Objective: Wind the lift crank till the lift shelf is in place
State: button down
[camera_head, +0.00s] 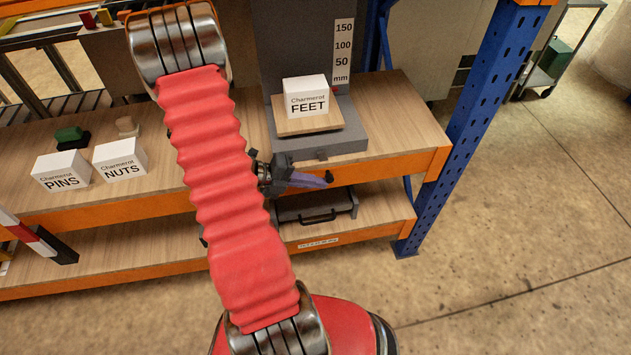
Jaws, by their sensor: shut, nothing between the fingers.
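The lift shelf (309,125) is a small wooden plate at the front of the grey lift (345,143). A white box marked FEET (306,101) stands on it. The lift's upright carries a white scale (343,52) marked 50, 100, 150 mm. A small red mark beside the shelf sits below the 50. My gripper (325,178) is shut and empty, with its purple fingers pointing right, just below the lift's front base edge. My red arm sleeve hides part of the wrist. I cannot make out the lift crank clearly; it may be hidden around my gripper.
White boxes marked PINS (62,172) and NUTS (120,160) stand on the wooden bench left of my arm. A grey tray with a black handle (318,215) lies on the lower shelf. A blue rack post (475,110) rises on the right, with open floor beyond.

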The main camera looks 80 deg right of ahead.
dwell(0.4)
jog(key=v, duration=1.4)
jog(key=shift+a, duration=0.1)
